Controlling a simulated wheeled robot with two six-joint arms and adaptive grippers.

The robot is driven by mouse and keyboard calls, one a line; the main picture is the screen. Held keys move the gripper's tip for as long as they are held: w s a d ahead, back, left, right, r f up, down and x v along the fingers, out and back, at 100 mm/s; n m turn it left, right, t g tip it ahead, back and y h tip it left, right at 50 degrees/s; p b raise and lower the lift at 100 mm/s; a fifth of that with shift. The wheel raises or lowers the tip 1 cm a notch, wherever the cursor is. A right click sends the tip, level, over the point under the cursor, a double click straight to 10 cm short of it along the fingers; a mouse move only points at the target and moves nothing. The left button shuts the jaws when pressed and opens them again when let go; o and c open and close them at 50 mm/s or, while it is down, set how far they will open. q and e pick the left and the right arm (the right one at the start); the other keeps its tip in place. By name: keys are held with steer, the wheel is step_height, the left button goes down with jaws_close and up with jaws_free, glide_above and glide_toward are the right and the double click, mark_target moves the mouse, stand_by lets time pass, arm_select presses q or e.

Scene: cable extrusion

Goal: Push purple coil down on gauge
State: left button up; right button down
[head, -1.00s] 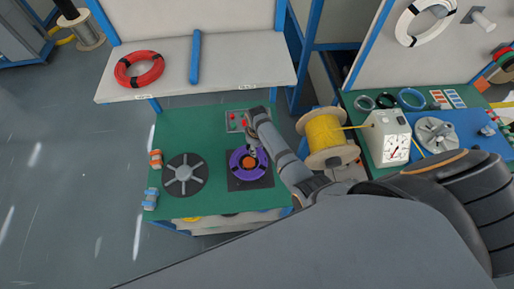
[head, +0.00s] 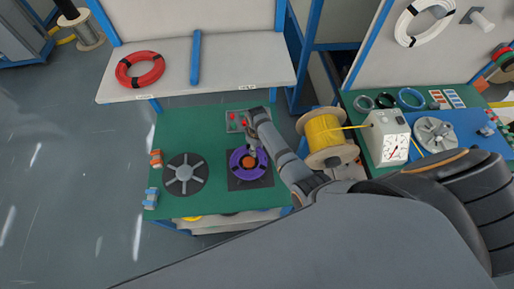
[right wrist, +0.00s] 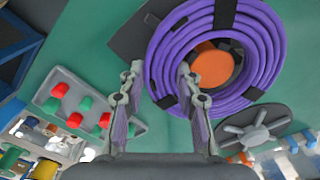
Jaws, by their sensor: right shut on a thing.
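The purple coil (head: 236,170) with black ties is around the orange post (head: 249,161) of the gauge, over its dark square plate (head: 238,185), on the green table. The coil also shows large in the right wrist view (right wrist: 262,60), with the orange post (right wrist: 212,68) inside its ring. I cannot tell whether the coil lies flat on the plate. My right gripper (head: 253,150) is at the coil's upper edge. In the right wrist view its two fingers (right wrist: 160,82) are on either side of the ring's band, shut on it. My left gripper is not in view.
A grey spoked disc (head: 184,173) lies left of the gauge. A grey box with red and green buttons (head: 236,121) is behind it. A yellow cable spool (head: 326,132) stands right of my arm. A red coil (head: 139,70) lies on the shelf. The green table's left back is clear.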

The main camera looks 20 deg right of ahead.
steer(key=shift+s+f, duration=0.1)
steer(key=shift+f, duration=0.05)
steer(key=c, duration=0.8)
jaws_free()
steer(key=shift+c, duration=0.2)
step_height(320, 180, up, 3)
steer(key=p, duration=0.3)
steer(key=shift+r+p, duration=0.3)
steer(key=shift+r, duration=0.05)
steer(key=shift+r+p, duration=0.35)
steer(key=shift+r, duration=1.85)
